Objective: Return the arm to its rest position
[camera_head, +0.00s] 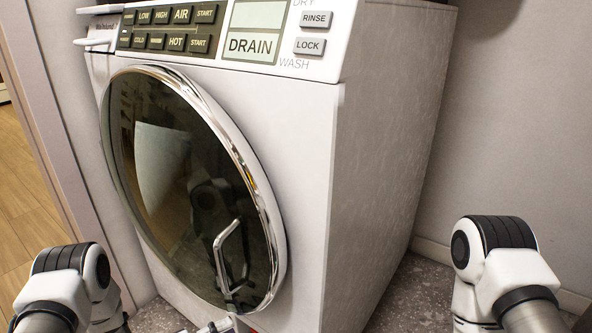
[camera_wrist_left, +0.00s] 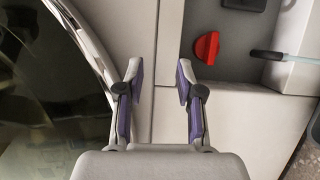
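My left arm (camera_head: 68,285) comes in at the lower left of the head view, bent at a black-banded joint. My left gripper (camera_wrist_left: 159,78) shows in the left wrist view, with its two purple-padded fingers apart and nothing between them. It points at the pale lower front of the washer, beside the round door's rim. A small grey piece at the bottom edge of the head view may be part of this gripper; I cannot tell. My right arm (camera_head: 500,270) shows at the lower right; its gripper is out of view.
The white washer (camera_head: 375,140) stands in front, its dark round door (camera_head: 190,190) looking shut, with a bar handle (camera_head: 232,262). The display (camera_head: 252,46) reads DRAIN. A red knob (camera_wrist_left: 207,47) lies just beyond the left gripper. A wall and speckled floor (camera_head: 420,290) are at right.

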